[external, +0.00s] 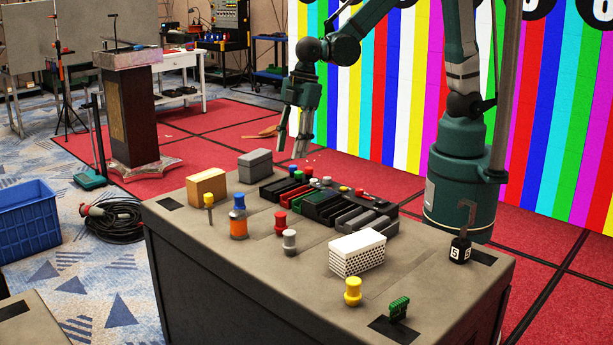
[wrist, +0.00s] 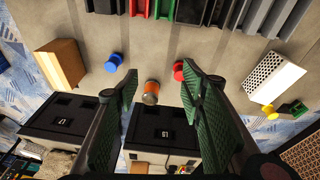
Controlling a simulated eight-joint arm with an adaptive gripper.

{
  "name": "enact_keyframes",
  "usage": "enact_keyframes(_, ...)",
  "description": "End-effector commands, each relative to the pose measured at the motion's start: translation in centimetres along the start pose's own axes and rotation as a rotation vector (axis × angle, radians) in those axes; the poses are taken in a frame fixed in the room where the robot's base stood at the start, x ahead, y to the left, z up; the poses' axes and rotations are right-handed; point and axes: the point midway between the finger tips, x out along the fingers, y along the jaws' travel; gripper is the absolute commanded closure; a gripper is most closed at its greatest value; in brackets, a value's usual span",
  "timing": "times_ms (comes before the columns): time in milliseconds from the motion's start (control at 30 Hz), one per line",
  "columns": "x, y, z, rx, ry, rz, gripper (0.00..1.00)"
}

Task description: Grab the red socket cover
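The red socket cover (external: 280,223), a small knob-like piece, stands on the table in front of the row of dark bins. In the wrist view the red cover (wrist: 178,71) shows between the fingertips, close beside the right one. My gripper (external: 299,152) hangs high over the far side of the table, well apart from the cover. In the wrist view my gripper (wrist: 158,73) is open, with green finger pads spread and nothing held between them.
A white perforated box (external: 357,252), a yellow piece (external: 353,292) and a cardboard box (external: 207,186) stand farther off. The table's front is mostly clear.

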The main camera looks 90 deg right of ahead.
Motion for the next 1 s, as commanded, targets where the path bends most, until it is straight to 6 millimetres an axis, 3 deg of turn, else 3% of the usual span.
enact_keyframes(600,9.7,-4.1,-5.9,-0.234,-0.074,-0.093,0.61)
enact_keyframes(800,11.7,-5.0,-6.7,-0.279,-0.087,-0.11,0.61)
enact_keyframes(1000,12.3,-5.4,-6.8,-0.292,-0.091,-0.116,0.61)
